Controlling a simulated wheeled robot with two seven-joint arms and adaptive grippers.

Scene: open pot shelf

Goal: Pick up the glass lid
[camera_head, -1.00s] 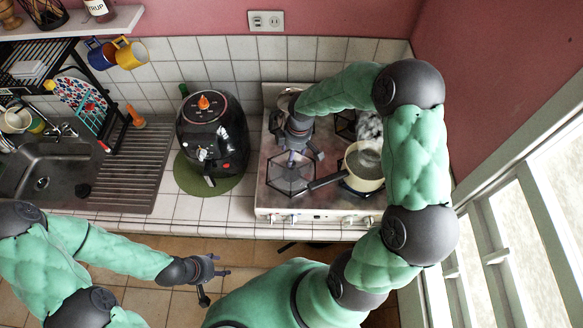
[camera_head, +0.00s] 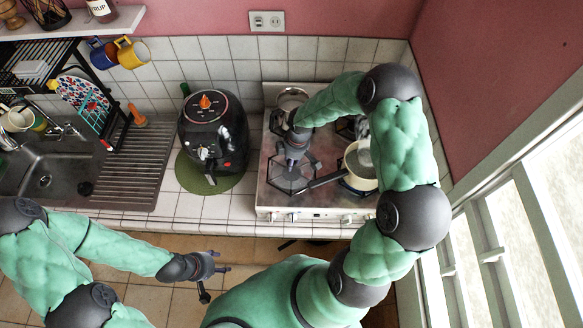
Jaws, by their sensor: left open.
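I cannot make out the glass lid for certain. A round, shiny-rimmed thing (camera_head: 293,97) on the back left of the stove may be a lidded pot or the lid; my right arm partly covers it. A cream saucepan (camera_head: 362,178) with a dark handle stands on the right of the stove, its inside greyish and partly hidden by my arm. My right gripper (camera_head: 292,162) points down over the front left burner, left of the saucepan; its jaw opening is unclear. My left gripper (camera_head: 215,280) is open and empty, in front of the counter and low.
The stove (camera_head: 310,212) has its knobs along the front. A black air fryer (camera_head: 213,135) stands on a green mat (camera_head: 208,186) left of the stove. The sink (camera_head: 45,170) and a dish rack are farther left. A window is at the right.

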